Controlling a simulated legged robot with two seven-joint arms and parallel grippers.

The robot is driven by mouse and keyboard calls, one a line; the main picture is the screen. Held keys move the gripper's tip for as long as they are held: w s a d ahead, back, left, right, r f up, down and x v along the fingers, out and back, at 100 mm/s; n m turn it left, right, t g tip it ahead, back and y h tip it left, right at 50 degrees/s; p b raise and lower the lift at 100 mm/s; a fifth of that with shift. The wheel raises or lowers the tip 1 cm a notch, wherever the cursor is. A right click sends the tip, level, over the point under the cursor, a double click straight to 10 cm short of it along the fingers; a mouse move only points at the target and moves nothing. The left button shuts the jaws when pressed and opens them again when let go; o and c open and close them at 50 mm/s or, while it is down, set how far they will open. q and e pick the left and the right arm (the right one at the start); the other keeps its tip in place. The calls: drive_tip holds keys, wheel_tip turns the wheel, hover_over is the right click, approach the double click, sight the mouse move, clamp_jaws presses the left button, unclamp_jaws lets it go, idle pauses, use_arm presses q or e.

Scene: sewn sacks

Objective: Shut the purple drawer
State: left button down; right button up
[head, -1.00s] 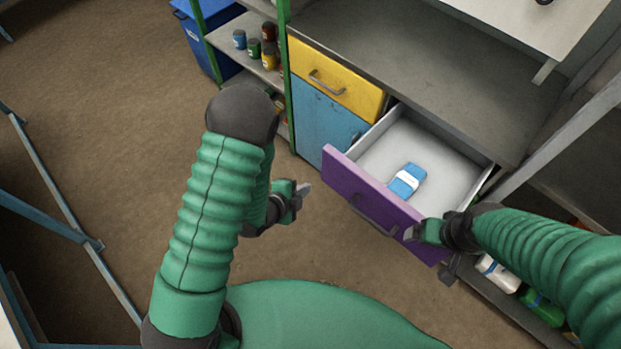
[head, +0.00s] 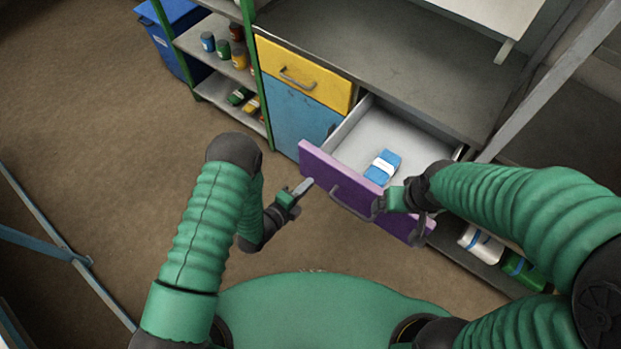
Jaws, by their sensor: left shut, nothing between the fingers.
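The purple drawer (head: 320,172) stands partly pulled out from under the grey worktop, its inside showing. A blue packet with a white band (head: 382,167) lies in it. My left gripper (head: 303,187) is shut and empty, in front of the left part of the purple front, and looks close to it; I cannot tell whether it touches. My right gripper (head: 380,205) is at the right half of the purple front, near the handle and top edge. Its fingers are partly hidden, so I cannot tell whether it is open or shut.
A yellow drawer (head: 318,82) and a blue door (head: 290,118) are closed on the left. The grey worktop (head: 400,60) is above. Green-posted shelves (head: 213,85) hold jars, beside a blue bin (head: 168,45). White and green containers (head: 480,245) sit low at right. Floor at left is open.

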use_arm(q)
drive_tip(key=shift+w+d, duration=0.65)
drive_tip(key=shift+w, duration=0.35)
use_arm(e)
drive_tip(key=shift+a+r, duration=0.1)
drive_tip(key=shift+r, duration=0.1)
use_arm(q)
drive_tip(key=shift+w, duration=0.1)
use_arm(e)
drive_tip(key=shift+f, duration=0.1)
